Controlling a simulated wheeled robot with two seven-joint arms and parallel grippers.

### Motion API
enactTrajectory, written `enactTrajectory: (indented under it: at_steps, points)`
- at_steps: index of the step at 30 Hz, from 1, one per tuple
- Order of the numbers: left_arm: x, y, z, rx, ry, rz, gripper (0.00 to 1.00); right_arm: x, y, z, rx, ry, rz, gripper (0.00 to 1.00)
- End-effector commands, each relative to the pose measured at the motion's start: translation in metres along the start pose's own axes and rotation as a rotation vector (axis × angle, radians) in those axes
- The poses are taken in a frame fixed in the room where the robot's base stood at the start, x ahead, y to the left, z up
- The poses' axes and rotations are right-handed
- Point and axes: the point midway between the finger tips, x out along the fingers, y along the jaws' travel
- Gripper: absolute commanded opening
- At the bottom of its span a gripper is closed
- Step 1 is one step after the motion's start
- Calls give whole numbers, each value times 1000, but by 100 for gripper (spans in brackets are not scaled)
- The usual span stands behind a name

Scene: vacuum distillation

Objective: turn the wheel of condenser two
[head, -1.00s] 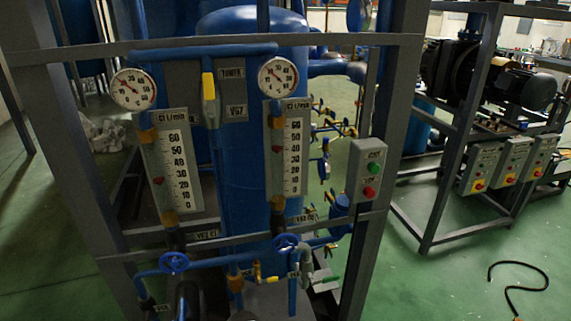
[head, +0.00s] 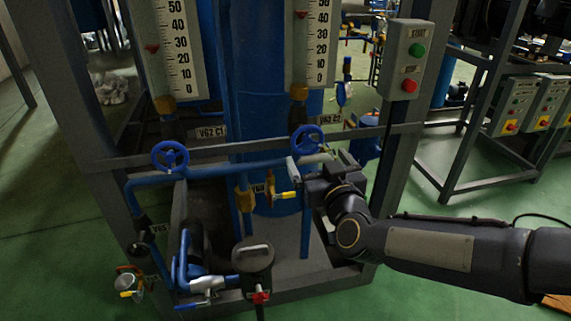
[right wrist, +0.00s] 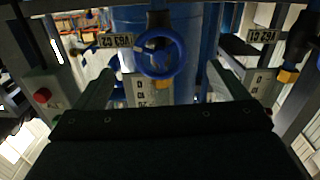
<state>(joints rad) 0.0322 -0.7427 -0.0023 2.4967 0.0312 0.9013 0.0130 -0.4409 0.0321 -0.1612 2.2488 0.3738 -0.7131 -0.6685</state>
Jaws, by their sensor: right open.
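My right gripper (head: 308,165) is just below and in front of this wheel in the head view, open and empty. In the right wrist view its two fingers stand wide apart, with the wheel between their lines and beyond the tips; I see no contact. My left gripper is not in view.
A second blue wheel (head: 170,156) is to the left, by the label V62 C1 (head: 211,132). Blue pipes and a yellow-handled valve (head: 284,195) lie close to my right gripper. A start/stop box (head: 405,60) hangs on the right post.

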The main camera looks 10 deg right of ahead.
Motion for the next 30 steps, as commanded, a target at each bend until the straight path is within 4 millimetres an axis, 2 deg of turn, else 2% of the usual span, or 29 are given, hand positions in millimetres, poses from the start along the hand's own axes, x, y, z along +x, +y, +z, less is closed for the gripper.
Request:
enactTrajectory:
  at_steps: [5, 12, 18, 28, 30]
  points:
    - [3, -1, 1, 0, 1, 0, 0, 16, 1, 0, -11, 16, 16, 94]
    - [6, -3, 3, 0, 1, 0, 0, 55, 1, 0, -10, 14, 14, 94]
    - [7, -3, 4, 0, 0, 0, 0, 76, 2, -1, -9, 14, 14, 94]
    - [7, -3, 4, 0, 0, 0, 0, 80, 2, -2, -8, 14, 13, 94]
    - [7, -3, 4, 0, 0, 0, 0, 80, 2, -2, -8, 14, 13, 84]
